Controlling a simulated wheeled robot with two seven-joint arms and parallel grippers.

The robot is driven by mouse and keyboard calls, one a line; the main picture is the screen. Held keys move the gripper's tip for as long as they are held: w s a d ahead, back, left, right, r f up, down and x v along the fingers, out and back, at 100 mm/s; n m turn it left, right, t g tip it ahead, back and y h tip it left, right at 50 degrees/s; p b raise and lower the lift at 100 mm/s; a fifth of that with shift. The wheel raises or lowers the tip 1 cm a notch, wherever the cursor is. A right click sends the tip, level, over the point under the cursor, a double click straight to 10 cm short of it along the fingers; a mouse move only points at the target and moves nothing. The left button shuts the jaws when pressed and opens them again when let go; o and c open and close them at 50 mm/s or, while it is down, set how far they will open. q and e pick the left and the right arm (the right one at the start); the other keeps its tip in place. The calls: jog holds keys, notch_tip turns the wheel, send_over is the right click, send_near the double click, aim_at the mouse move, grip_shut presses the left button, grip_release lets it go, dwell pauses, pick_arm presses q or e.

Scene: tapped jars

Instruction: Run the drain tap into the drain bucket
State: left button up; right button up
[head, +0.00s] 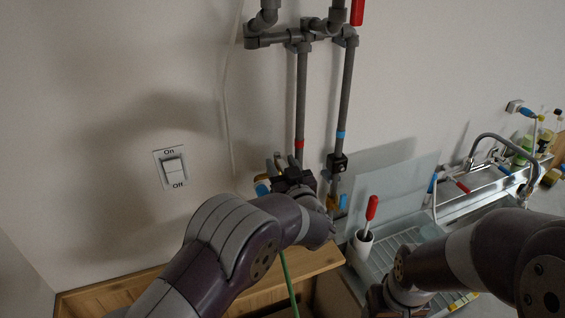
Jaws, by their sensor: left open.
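My left gripper (274,164) is open in the middle of the head view, at the lower end of the grey pipe with the red band (299,144). Its fingers point up and away, close to the wall. A small blue and tan fitting (262,186) shows just left of the gripper, partly hidden by it. A brass-coloured tap fitting with a blue lever (342,202) is right of the gripper, below the pipe with the blue band (341,135). I cannot tell which fitting is the drain tap. I cannot make out the drain bucket. My right gripper is out of view.
A wall switch (173,170) marked On and Off is at the left. A wooden shelf (313,262) lies under my left arm, with a green hose (289,283) beside it. A white cup with a red-handled tool (371,208) and a sink (490,188) with a faucet are right.

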pick_arm(q)
grip_shut()
jog(key=shift+f, duration=0.15)
